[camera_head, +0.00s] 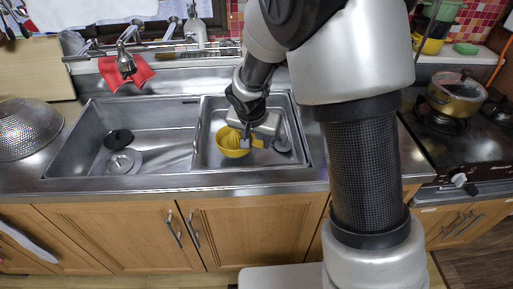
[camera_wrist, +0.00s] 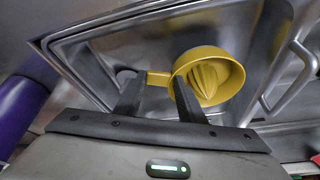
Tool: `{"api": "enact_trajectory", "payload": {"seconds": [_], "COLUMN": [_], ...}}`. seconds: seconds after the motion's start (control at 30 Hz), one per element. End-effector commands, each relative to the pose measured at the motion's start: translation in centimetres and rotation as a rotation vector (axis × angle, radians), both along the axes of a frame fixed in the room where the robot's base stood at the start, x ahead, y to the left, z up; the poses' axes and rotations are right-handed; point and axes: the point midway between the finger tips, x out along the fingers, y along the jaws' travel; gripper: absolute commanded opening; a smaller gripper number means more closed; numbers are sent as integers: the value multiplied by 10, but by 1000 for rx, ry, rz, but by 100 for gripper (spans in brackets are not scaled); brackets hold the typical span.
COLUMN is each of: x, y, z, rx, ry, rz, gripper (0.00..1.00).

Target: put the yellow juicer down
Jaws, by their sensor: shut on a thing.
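The yellow juicer (camera_head: 230,147) is a round bowl with a ribbed cone and a short handle. It is in or just above the right basin (camera_head: 292,120) of the steel sink; I cannot tell whether it touches the basin floor. My gripper (camera_head: 247,130) reaches down into that basin. In the wrist view, the two dark fingers of my gripper (camera_wrist: 158,84) stand on either side of the juicer's handle, and the bowl of the juicer (camera_wrist: 210,76) lies to the right of them. My gripper is shut on the handle.
The left basin (camera_head: 165,130) holds a black disc (camera_head: 118,138) beside a drain. A faucet (camera_head: 125,60) and a red cloth (camera_head: 140,72) are behind it. A metal colander (camera_head: 28,128) sits at left. A pot (camera_head: 455,95) stands on the stove at right.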

Motion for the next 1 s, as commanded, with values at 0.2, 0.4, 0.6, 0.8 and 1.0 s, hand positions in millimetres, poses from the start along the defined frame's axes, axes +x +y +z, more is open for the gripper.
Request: {"api": "enact_trajectory", "payload": {"seconds": [0.2,0.4,0.6,0.8,1.0], "x": [0,0,0,0,0], "y": [0,0,0,0,0], "z": [-30,-30,-33,-32,-31], "rx": [0,0,0,0,0], "ry": [1,0,0,1,1], "rz": [0,-1,-1,-1,-1], "gripper": [0,0,39,54,54]}}
